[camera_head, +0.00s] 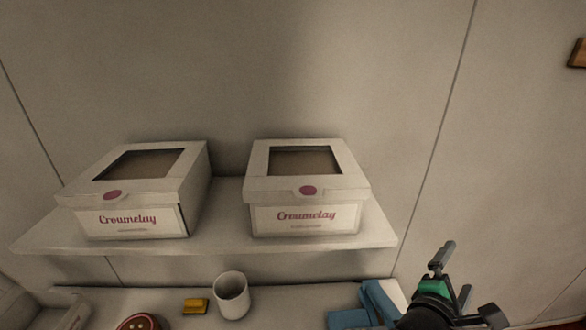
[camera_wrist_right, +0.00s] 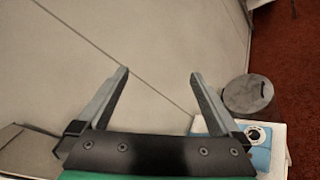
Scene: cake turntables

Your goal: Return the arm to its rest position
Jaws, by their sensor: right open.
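My right gripper (camera_head: 454,273) is at the lower right of the head view, in front of the bare wall and to the right of the shelf. In the right wrist view its two fingers (camera_wrist_right: 158,82) stand apart with nothing between them. Only wall shows beyond the fingertips. My left arm and left gripper do not show in either view.
Two white cake boxes (camera_head: 132,188) (camera_head: 306,190) stand on a wall shelf (camera_head: 225,243). Below are a white cup (camera_head: 232,295), a yellow block (camera_head: 195,306), a round brown item (camera_head: 143,322) and a blue item (camera_head: 378,303). A grey round object (camera_wrist_right: 248,95) is near the red floor.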

